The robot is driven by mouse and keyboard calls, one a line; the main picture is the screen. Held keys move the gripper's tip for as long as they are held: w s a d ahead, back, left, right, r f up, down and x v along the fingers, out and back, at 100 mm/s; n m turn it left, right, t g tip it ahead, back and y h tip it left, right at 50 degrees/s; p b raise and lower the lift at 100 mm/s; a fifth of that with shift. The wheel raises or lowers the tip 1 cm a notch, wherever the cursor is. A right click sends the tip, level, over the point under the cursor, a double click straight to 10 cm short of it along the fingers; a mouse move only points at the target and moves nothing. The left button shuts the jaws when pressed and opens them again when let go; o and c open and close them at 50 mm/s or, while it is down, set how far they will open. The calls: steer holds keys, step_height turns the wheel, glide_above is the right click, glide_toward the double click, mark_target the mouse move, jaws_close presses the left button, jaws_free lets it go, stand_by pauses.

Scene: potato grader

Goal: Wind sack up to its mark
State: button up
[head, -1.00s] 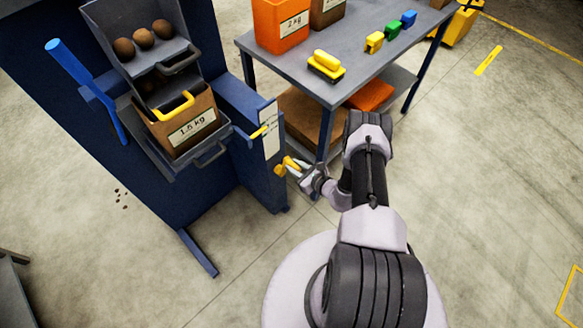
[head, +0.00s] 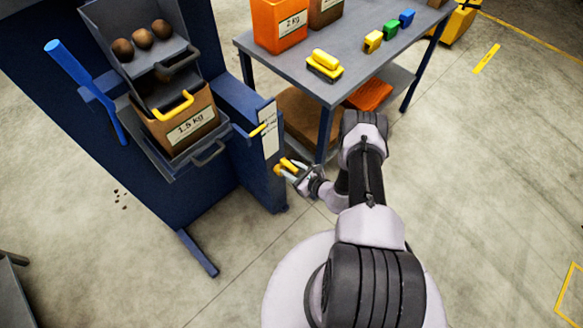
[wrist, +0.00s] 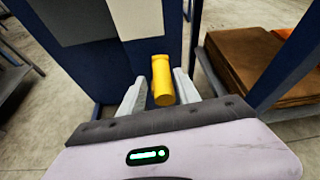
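The sack (head: 186,128) is a brown box-shaped bag labelled 1.5 kg with a yellow handle, resting in a grey cradle on the blue grader. A pale scale card (head: 270,130) with a yellow pointer (head: 258,131) is on the grader's side post. Below it a yellow crank knob (head: 288,164) sticks out; it also shows in the wrist view (wrist: 162,80). My gripper (wrist: 160,77) is open, its fingers on either side of the knob with a gap at the left finger. The card's markings are too small to read.
A grey table (head: 357,75) stands right behind my gripper, with an orange 2 kg box (head: 281,27), a yellow block (head: 324,66) and small coloured blocks on it. A blue lever (head: 68,68) is at the grader's left.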

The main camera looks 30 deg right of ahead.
steer(key=shift+w+d+r, duration=0.1)
steer(key=p+v, duration=0.5)
steer(key=v, duration=1.2)
steer(key=shift+s+p, duration=0.3)
